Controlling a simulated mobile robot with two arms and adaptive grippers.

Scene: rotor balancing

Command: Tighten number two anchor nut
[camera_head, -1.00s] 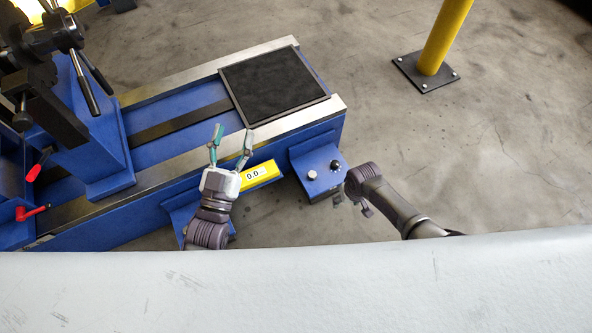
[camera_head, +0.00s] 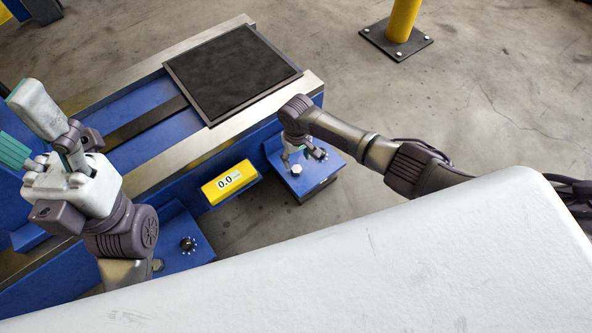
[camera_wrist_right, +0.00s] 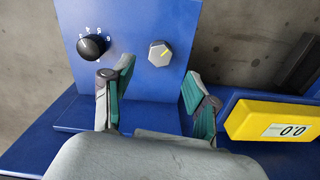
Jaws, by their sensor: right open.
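A silver hex nut with a yellow mark (camera_wrist_right: 160,53) sits on a blue foot plate, beside a black numbered knob (camera_wrist_right: 92,46). I cannot read a label naming the nut. The nut also shows in the head view (camera_head: 296,170), just below my right gripper (camera_head: 301,156). In the wrist view, my right gripper (camera_wrist_right: 156,92) is open and empty, with teal-padded fingers apart. The nut lies beyond the fingertips, between their directions, apart from them. My left gripper (camera_head: 30,130) has its fingers apart at the far left, with nothing seen between them.
A yellow readout showing 0.0 (camera_head: 230,182) is fixed to the blue machine bed (camera_head: 210,160). A second blue foot (camera_head: 200,258) carries a black dial (camera_head: 187,243). A black mat (camera_head: 232,72) lies on the bed. A yellow post (camera_head: 402,18) stands at the back right.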

